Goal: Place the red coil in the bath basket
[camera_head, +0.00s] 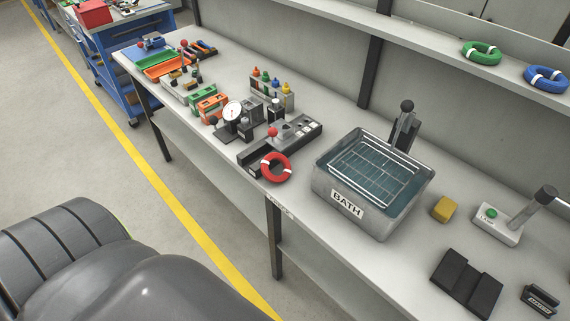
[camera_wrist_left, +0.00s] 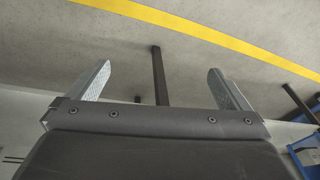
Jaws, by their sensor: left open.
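The red coil (camera_head: 264,168) is a ring with white bands. In the head view it leans at the front edge of the workbench, against a dark fixture. The bath (camera_head: 328,194) is a metal tank labelled BATH, holding bluish liquid. The wire basket (camera_head: 372,170) sits inside the tank near its top. My left gripper (camera_wrist_left: 160,85) shows in the left wrist view with its two fingers spread wide and nothing between them. It faces the floor and a bench leg, away from the coil. My right gripper is in neither view.
A dark lever with a ball knob (camera_head: 405,115) stands behind the tank. A yellow block (camera_head: 444,209), a switch box (camera_head: 495,226) and black pads (camera_head: 466,283) lie to its right. Green (camera_head: 482,53) and blue (camera_head: 545,78) coils rest on the shelf. Fixtures crowd the bench's left part.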

